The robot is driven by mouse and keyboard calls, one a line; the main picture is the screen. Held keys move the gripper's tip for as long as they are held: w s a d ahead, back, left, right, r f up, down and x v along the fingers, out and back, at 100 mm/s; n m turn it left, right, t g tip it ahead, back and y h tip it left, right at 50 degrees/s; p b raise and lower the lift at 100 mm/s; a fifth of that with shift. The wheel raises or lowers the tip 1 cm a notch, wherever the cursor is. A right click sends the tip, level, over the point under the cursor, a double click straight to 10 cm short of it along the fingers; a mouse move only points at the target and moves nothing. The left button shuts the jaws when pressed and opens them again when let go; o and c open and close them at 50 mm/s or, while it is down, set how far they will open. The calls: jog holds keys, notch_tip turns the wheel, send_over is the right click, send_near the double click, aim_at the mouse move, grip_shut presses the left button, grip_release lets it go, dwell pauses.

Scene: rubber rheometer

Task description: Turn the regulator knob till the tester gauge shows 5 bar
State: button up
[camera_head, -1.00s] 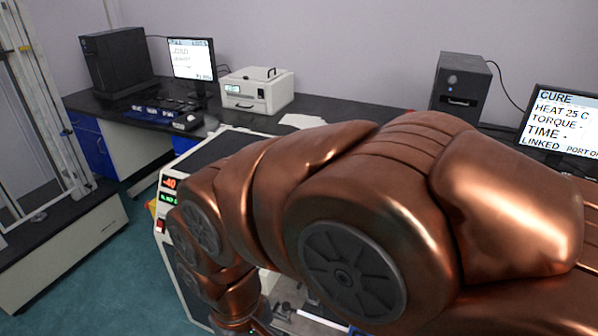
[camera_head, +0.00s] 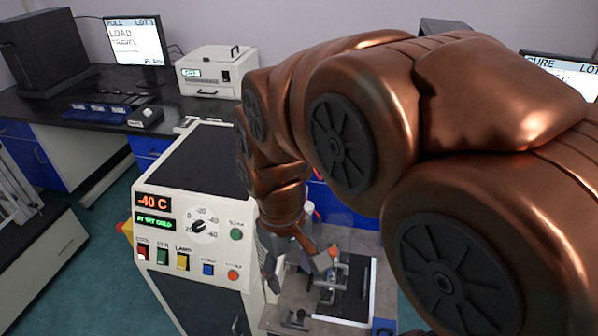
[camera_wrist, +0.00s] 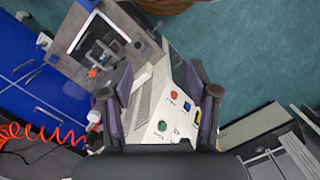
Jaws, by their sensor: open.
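My gripper (camera_head: 290,268) hangs beside the right side of the white cabinet with the control panel, over the metal plate of a bench rig (camera_head: 290,300). In the wrist view my gripper (camera_wrist: 160,76) has its two dark fingers spread wide with nothing held between them. The rig, with its dark clamp frame and a small orange part (camera_wrist: 93,72), lies up and left of the fingers there. I cannot make out a regulator knob or a pressure gauge with a readable bar value in either view. My arm hides part of the rig in the head view.
The white cabinet's panel (camera_head: 190,243) shows "-40 C", a round dial and several coloured buttons. A red coiled hose (camera_wrist: 40,133) runs by blue drawers (camera_wrist: 30,60). A bench holds a monitor (camera_head: 137,42) and a white box (camera_head: 215,72). Green floor lies open at left.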

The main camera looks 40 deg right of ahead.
jog(key=w+d+r+n+b, duration=0.1)
jog(key=w+d, duration=0.5)
jog(key=w, duration=0.5)
jog(key=w+d+n, duration=0.1)
jog(key=w+d, duration=0.6)
jog(key=w, duration=0.3)
jog(key=w+d+f+n, duration=0.1)
jog(key=w+d+f, duration=0.2)
jog(key=w+d, duration=0.1)
jog(key=w+d+f+n+t+b, duration=0.1)
jog(key=w+d+f+n, duration=0.1)
jog(key=w+d, duration=0.3)
jog(key=w+d+f+n, duration=0.1)
jog(key=w+d+f, duration=0.3)
jog(key=w+d, duration=0.1)
jog(key=shift+w+d+n, duration=0.25)
jog(key=shift+w+n, duration=0.05)
jog(key=shift+w, duration=0.45)
jog(key=shift+w+d+f+t, duration=0.3)
jog(key=shift+w+d+f, duration=0.05)
jog(key=shift+d+f, duration=0.1)
jog(key=shift+f+p, duration=0.55)
jog(key=shift+f, duration=3.3)
grip_shut()
